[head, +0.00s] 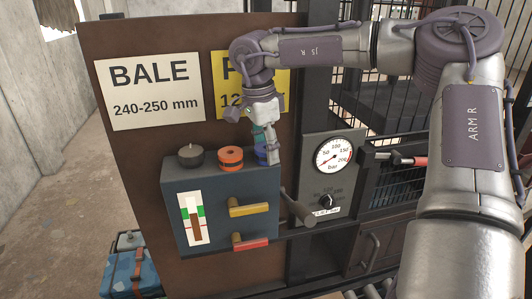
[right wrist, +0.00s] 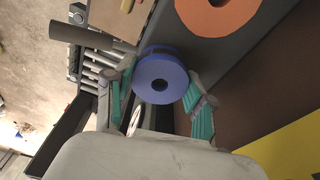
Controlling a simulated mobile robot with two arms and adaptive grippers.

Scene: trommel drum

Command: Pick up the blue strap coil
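The blue strap coil (head: 260,153) sits on top of the dark box, at the right end of the row, partly hidden by my right gripper (head: 267,146). In the right wrist view the blue coil (right wrist: 163,78) shows its round face and centre hole between the two teal-padded fingers. The right gripper (right wrist: 160,82) is open, with a finger on either side of the coil. A gap shows at the left finger; the right finger is close to the coil, and I cannot tell whether it touches. My left gripper is not in view.
An orange coil (head: 230,158) and a black coil (head: 190,155) stand left on the same dark box (head: 178,205). Yellow and red handles (head: 249,209) stick out of its front. A brown panel with signs stands behind; a gauge (head: 333,155) is at right.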

